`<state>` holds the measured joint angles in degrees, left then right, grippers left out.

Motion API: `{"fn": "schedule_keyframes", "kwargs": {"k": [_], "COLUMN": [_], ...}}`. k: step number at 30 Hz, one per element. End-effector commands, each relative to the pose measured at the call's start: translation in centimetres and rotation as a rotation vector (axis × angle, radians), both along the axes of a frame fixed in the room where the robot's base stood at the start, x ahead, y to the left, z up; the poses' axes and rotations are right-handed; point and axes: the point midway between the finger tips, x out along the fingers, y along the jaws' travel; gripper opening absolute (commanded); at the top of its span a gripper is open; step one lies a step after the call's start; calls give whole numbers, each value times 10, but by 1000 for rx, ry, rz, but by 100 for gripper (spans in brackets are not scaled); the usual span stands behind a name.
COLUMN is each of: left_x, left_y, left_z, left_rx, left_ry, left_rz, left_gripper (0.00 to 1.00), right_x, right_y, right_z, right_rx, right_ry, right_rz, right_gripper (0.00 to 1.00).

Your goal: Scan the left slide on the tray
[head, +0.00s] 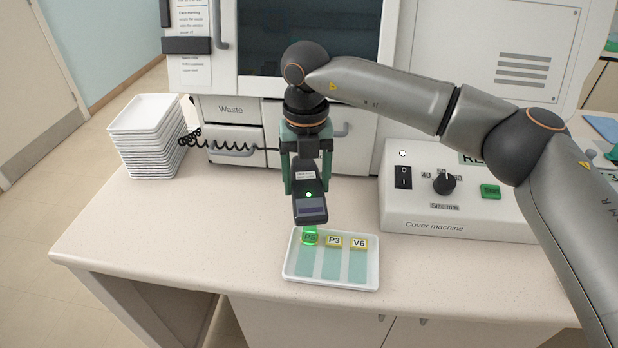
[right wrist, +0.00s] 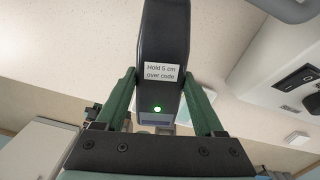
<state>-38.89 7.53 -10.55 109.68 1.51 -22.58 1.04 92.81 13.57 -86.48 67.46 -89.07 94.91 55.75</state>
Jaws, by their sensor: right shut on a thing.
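A white tray (head: 330,285) lies near the counter's front edge with three slides side by side, labelled in yellow. The left slide (head: 308,262) has its label lit green; its text looks like P5 but is hard to read. The middle slide (head: 332,264) reads P3 and the right slide (head: 357,266) reads V6. My right gripper (head: 306,185) is shut on a black scanner (head: 311,207), held above the tray's back left, over the left slide's label. The scanner shows a green light, and in the right wrist view it (right wrist: 164,40) bears a "Hold 5 cm over code" note.
A stack of white trays (head: 148,140) stands at the back left. The cover machine (head: 440,215) stands right of the tray. The counter left of the tray is clear.

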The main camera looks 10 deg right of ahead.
Motion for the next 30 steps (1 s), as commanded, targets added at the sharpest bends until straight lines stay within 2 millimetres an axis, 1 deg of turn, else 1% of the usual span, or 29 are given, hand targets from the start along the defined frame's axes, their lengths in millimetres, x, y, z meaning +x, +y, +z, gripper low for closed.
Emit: {"fn": "schedule_keyframes", "kwargs": {"k": [5, 15, 26, 30], "left_x": [0, 0, 0, 0], "left_y": [0, 0, 0, 0], "left_z": [2, 20, 18, 16], "left_rx": [0, 0, 0, 0], "left_ry": [0, 0, 0, 1], "left_rz": [0, 0, 0, 0], "left_gripper": [0, 0, 0, 0], "right_x": [0, 0, -1, -10], "right_y": [0, 0, 1, 7], "right_z": [3, 31, 31, 32], "right_rx": [1, 0, 0, 1], "right_ry": [-1, -1, -1, -1], "right_rz": [0, 0, 2, 18], "right_gripper": [3, 3, 3, 3]}}
